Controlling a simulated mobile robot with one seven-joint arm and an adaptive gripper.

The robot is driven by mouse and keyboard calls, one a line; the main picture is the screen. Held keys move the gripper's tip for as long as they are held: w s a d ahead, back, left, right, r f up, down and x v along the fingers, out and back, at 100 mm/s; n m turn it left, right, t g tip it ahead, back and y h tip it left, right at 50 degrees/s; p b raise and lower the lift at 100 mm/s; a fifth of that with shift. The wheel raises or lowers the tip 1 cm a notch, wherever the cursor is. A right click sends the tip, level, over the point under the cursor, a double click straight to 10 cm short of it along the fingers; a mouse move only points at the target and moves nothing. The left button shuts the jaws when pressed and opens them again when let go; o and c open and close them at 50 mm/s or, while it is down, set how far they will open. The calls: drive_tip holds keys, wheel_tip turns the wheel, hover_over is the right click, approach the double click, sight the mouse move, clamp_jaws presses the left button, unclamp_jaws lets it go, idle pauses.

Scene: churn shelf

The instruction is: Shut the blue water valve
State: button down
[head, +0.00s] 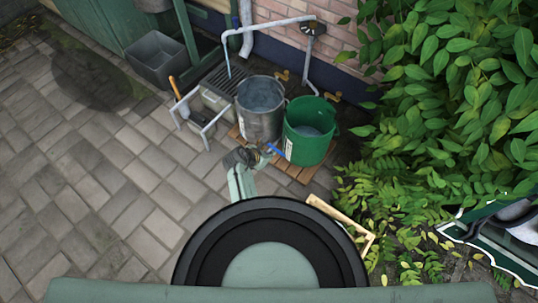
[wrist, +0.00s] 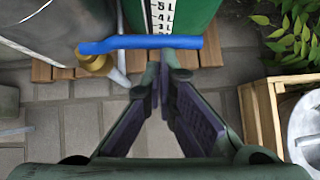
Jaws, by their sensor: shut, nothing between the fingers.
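The blue valve handle (wrist: 140,43) is a bar lying crosswise in the wrist view, joined at its left end to a brass fitting (wrist: 97,62). In the head view the blue handle (head: 275,149) shows small in front of the green bucket. My gripper (wrist: 159,70) is shut and empty. Its fingertips are just below the right half of the handle in the wrist view; I cannot tell whether they touch it. In the head view my gripper (head: 262,152) is beside the handle, low in front of the two buckets.
A metal bucket (head: 260,118) and a green bucket (head: 318,148) stand on a wooden slatted base (head: 290,170). A wooden crate (wrist: 262,115) is at right in the wrist view. Leafy plants (head: 440,90) fill the right side. Paving (head: 110,190) at left is clear.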

drive_tip(key=shift+w+d+p, duration=0.35)
drive_tip(key=shift+w+d, duration=0.2)
drive_tip(key=shift+d, duration=0.15)
